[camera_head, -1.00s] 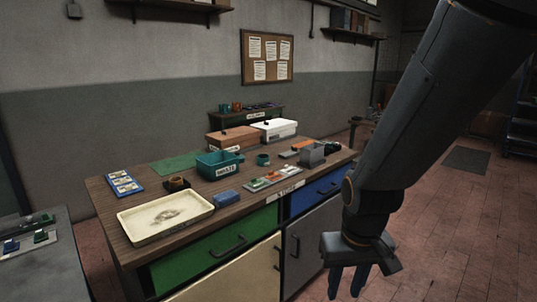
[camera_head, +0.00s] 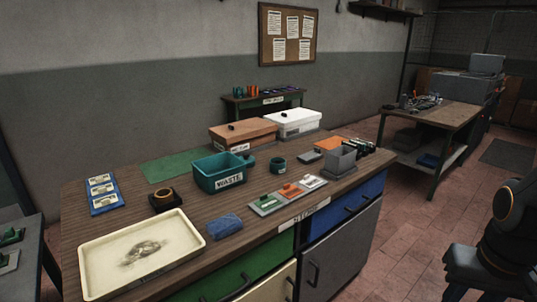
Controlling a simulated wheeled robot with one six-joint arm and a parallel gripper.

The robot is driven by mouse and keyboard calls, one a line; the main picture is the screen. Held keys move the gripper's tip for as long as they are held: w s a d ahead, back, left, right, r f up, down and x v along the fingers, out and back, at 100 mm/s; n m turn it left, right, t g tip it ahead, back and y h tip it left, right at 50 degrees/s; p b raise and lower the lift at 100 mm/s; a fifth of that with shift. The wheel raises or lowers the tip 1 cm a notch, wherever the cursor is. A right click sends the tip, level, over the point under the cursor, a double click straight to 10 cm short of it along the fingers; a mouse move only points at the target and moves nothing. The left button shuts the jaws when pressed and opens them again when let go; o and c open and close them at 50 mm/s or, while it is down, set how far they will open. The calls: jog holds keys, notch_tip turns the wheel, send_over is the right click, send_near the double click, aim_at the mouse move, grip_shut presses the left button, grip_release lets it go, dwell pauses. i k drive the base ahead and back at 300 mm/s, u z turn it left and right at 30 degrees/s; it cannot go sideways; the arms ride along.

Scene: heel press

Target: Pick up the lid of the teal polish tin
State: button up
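A small teal round tin (camera_head: 278,164) stands on the wooden bench, to the right of the teal waste bin. Its top looks dark; I cannot tell whether a lid is on it. Another small teal piece (camera_head: 248,161) shows at the bin's right back corner, partly hidden by the bin; I cannot tell if it is the lid. My gripper (camera_head: 463,285) is at the lower right, out over the floor and well away from the tin. Its fingers are mostly cut off by the frame's bottom edge, so its opening is not clear.
The teal waste bin (camera_head: 222,172) stands close left of the tin. A grey open box (camera_head: 342,160), a board with coloured pieces (camera_head: 288,195), a blue block (camera_head: 225,225) and a cream tray (camera_head: 95,258) share the bench. Brown (camera_head: 242,134) and white (camera_head: 297,123) boxes stand behind.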

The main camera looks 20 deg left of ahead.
aim_at(250, 160)
jog(key=u, duration=0.05)
jog(key=i, duration=0.7)
jog(key=u, duration=0.95)
jog(key=i, duration=0.75)
jog(key=u, duration=0.7)
